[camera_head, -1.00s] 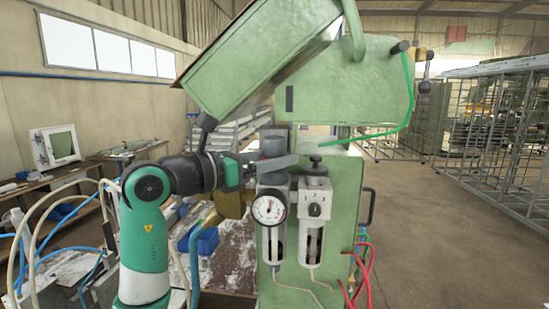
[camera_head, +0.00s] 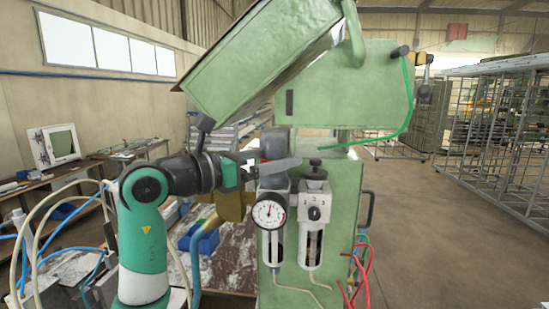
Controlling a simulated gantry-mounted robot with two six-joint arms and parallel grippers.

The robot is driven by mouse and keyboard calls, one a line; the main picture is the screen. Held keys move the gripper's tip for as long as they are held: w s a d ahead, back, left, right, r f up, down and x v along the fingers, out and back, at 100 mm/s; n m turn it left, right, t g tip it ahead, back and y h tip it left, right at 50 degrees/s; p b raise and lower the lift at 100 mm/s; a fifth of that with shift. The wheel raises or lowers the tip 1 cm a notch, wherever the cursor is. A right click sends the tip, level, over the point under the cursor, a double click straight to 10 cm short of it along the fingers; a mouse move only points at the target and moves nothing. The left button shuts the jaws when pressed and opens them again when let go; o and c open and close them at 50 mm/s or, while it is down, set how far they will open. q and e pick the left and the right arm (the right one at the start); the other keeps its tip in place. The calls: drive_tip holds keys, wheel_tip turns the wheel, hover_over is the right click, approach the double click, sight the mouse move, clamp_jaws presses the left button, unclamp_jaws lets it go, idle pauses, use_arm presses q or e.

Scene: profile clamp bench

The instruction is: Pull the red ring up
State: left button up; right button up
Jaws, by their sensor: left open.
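The grey round knob (camera_head: 273,143) stands on top of the left regulator, above its white pressure gauge (camera_head: 268,212). Only a small trace of red shows at the knob's lower left; the red ring is otherwise hidden behind my gripper finger. My left gripper (camera_head: 285,159) comes in from the left at the knob's height. One long grey finger passes in front of the knob's lower part; the other finger is mostly hidden. The gripper is open, and I cannot tell whether it touches the knob. My right gripper is not in view.
A second regulator (camera_head: 314,205) with a black top knob and numbered dial stands just to the right. The green machine's tilted cover (camera_head: 265,65) and housing (camera_head: 345,90) overhang the knobs. Red hoses (camera_head: 358,278) hang at the lower right; open floor lies beyond.

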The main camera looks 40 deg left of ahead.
use_arm(q)
drive_tip(key=s+a+b, duration=0.1)
drive_tip(key=s+b, duration=0.1)
drive_tip(key=s, duration=0.9)
drive_tip(key=shift+a+b, duration=0.4)
